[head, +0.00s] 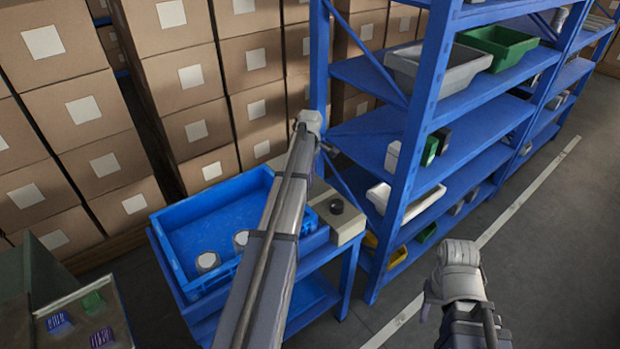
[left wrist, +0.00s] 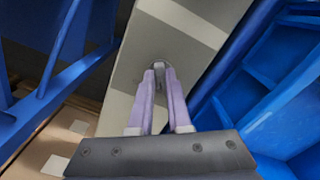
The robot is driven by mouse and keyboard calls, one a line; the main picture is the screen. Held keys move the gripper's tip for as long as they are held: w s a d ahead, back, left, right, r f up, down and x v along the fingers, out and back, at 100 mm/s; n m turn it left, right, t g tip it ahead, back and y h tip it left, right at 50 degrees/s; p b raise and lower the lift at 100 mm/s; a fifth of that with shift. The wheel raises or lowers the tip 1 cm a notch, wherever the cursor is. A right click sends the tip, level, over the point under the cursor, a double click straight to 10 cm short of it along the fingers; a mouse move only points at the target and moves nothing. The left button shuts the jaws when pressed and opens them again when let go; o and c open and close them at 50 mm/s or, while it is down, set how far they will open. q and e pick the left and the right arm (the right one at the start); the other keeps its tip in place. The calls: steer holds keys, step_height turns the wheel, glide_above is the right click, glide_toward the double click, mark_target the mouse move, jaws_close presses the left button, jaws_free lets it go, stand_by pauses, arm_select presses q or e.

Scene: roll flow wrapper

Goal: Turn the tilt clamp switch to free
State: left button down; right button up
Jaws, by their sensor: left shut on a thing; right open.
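Which way the switch is turned cannot be made out. In the head view, the beige box (head: 350,224) sits on the right end of a blue bench, and my left arm hides the fingers and the switch. My right gripper (head: 456,286) is open and empty, over the floor at the lower right.
A black round knob (head: 336,207) stands on the box. A blue tray (head: 168,258) holding pale round pieces (head: 207,262) lies left of it. Blue shelving (head: 408,150) with bins rises behind and to the right. Stacked cartons (head: 195,128) fill the back left. The right floor is clear.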

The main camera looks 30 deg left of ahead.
arm_select(q)
steer(key=c, duration=0.9)
jaws_free()
steer(key=shift+o, duration=0.2)
step_height(320, 180, up, 8)
steer(key=p, duration=0.8)
steer(key=shift+f, duration=0.1)
